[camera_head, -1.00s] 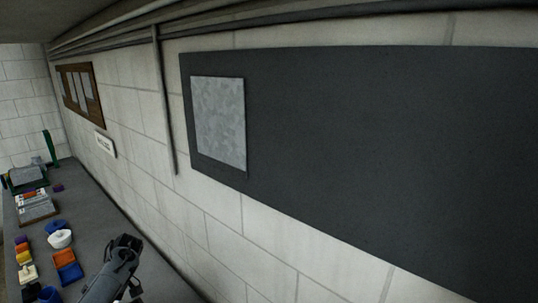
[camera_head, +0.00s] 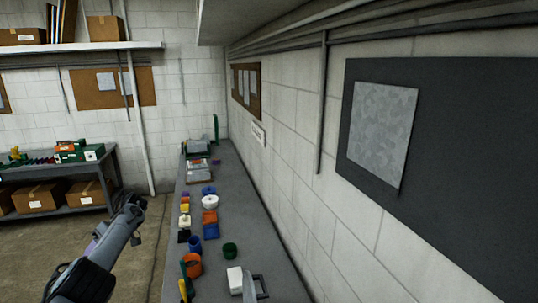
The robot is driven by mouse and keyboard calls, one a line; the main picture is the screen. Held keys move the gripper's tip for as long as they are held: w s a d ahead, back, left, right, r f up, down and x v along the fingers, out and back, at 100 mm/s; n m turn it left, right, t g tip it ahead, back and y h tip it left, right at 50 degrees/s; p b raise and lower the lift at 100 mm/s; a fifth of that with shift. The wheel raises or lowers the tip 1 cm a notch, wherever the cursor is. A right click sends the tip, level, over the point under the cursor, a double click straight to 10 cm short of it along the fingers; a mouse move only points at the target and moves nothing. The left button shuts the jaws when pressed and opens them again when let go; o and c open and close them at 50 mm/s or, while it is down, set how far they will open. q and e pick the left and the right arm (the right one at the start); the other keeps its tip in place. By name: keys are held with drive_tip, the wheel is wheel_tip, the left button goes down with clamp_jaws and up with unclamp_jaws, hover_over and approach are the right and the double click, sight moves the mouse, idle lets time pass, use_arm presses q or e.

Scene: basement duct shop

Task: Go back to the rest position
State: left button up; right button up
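My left gripper (camera_head: 134,212) is at the end of the dark grey arm that comes in from the lower left. It is over the floor, left of the long grey bench, apart from the things on it. Its fingertips are small and dark, so I cannot tell whether it is open or shut, and I see nothing clearly held. My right gripper is not in view.
The long bench (camera_head: 270,240) runs along the right wall, with an orange ring (camera_head: 193,265), green cup (camera_head: 230,250), white block (camera_head: 235,279) and several coloured pieces. A shelving table (camera_head: 98,163) with boxes stands at the left. Floor (camera_head: 50,240) between is clear.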

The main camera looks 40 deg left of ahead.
use_arm(q)
drive_tip(key=w+d+f+m+t+y, duration=0.2)
drive_tip(key=w+d+f+m+y, duration=0.1)
drive_tip(key=w+f+m+y, duration=0.45)
drive_tip(key=w+d+f+m+t+y, duration=0.1)
drive_tip(key=w+d+f+m+t, duration=0.15)
drive_tip(key=d+f+m, duration=0.35)
drive_tip(key=w+d+f+m+t+y, duration=0.1)
drive_tip(key=d+m+t, duration=0.3)
drive_tip(key=d, duration=0.4)
drive_tip(key=s+d+m+t+h+p, duration=0.1)
drive_tip(key=s+d+h, duration=0.2)
drive_tip(key=d, duration=1.1)
drive_tip(key=s+d+f+m+t+h+p, duration=0.1)
drive_tip(key=s+d+h, duration=0.3)
drive_tip(key=d, duration=1)
drive_tip(key=s+d+m+t+h+p, duration=0.1)
drive_tip(key=s+d, duration=0.6)
drive_tip(key=d, duration=0.8)
drive_tip(key=m+t+h, duration=0.1)
drive_tip(key=t+h, duration=0.1)
drive_tip(key=h, duration=0.1)
drive_tip(key=shift+s+f+m, duration=0.2)
drive_tip(key=shift+s+m, duration=0.05)
drive_tip(key=shift+m, duration=0.1)
